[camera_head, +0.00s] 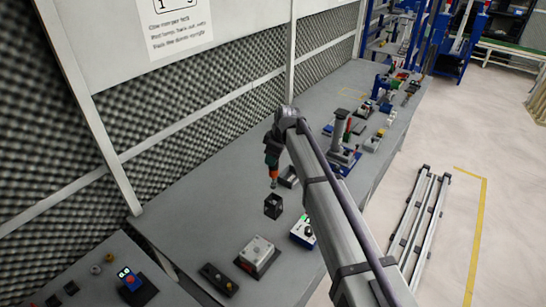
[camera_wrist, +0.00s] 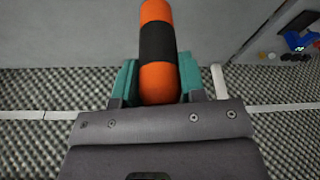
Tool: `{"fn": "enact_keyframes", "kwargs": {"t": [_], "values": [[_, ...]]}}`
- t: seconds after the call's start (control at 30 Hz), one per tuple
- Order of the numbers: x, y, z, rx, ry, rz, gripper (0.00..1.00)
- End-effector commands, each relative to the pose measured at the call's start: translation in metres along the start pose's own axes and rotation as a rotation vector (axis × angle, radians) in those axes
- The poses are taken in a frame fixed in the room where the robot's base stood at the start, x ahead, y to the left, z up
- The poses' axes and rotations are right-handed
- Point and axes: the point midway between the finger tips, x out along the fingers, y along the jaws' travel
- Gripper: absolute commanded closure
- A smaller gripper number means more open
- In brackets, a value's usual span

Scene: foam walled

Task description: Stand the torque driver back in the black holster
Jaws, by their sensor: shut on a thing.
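My gripper (camera_head: 272,157) is shut on the torque driver (camera_head: 273,174), which has an orange and black handle. The wrist view shows the driver (camera_wrist: 157,45) between the teal fingers of my gripper (camera_wrist: 157,82). In the head view the driver points downward, close to upright. The black holster (camera_head: 272,207) looks like the small dark open-topped box on the grey bench, just below the driver's tip in the picture. A gap shows between tip and box. I cannot tell whether the tip is straight over the opening.
Another small dark open box (camera_head: 289,177) stands behind the holster. A grey box on a dark base (camera_head: 257,256), a black switch bar (camera_head: 219,279) and a white-and-blue device (camera_head: 303,232) are nearer. Several fixtures stand farther back. Foam panels (camera_head: 180,135) line the left side.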

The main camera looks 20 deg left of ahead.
Motion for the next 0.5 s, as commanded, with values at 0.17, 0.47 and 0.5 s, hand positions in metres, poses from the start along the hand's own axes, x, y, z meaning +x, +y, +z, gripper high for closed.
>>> {"fn": "enact_keyframes", "kwargs": {"t": [0.17, 0.47, 0.5], "values": [[0.024, 0.0, 0.007, 0.0, 0.0, 0.0, 0.89], [0.05, 0.0, 0.014, 0.0, 0.0, 0.0, 0.89], [0.051, 0.0, 0.014, 0.0, 0.0, 0.0, 0.89]]}}
